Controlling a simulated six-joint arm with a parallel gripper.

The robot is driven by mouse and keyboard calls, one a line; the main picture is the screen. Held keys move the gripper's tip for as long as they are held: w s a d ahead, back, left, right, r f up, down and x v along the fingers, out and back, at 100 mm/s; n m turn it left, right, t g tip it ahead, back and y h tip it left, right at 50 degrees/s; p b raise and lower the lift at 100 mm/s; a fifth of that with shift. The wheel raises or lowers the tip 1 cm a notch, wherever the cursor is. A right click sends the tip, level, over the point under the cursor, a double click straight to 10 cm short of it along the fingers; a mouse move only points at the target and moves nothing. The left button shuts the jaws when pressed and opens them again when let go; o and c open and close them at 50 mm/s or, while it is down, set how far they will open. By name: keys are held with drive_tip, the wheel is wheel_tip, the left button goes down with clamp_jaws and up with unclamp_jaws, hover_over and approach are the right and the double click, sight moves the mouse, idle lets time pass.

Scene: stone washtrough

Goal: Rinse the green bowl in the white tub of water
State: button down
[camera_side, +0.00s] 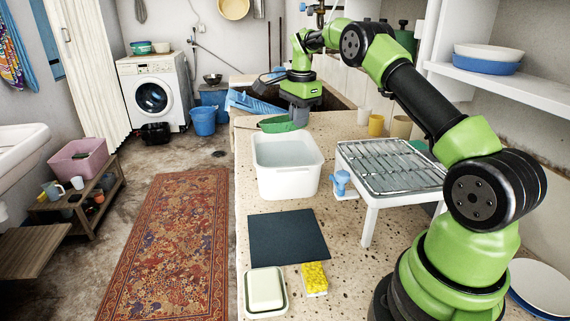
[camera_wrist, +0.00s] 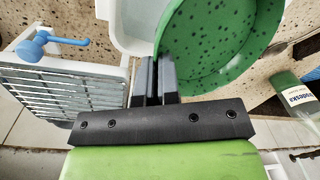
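The green bowl (camera_side: 278,125) is in my gripper (camera_side: 300,108), just beyond the far rim of the white tub (camera_side: 290,185) and apparently above the counter. In the wrist view the green bowl (camera_wrist: 222,45) shows its inside with dark specks. The two dark fingers of my gripper (camera_wrist: 155,75) are close together on its rim at the left. The white tub (camera_wrist: 112,15) shows partly at the top of the wrist view, partly behind the bowl. In the side view the tub stands on the speckled counter with a pale interior; the water level is hard to tell.
A metal drying rack (camera_side: 390,165) with a blue tap-like part (camera_side: 341,182) stands right of the tub. A dark mat (camera_side: 288,236), a yellow sponge (camera_side: 314,279) and a soap dish (camera_side: 265,290) lie in front. Cups (camera_side: 376,125) stand behind the rack. A bottle (camera_wrist: 295,95) shows in the wrist view.

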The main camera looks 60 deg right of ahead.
drive_tip(key=shift+r, duration=0.1)
drive_tip(key=shift+r, duration=1.95)
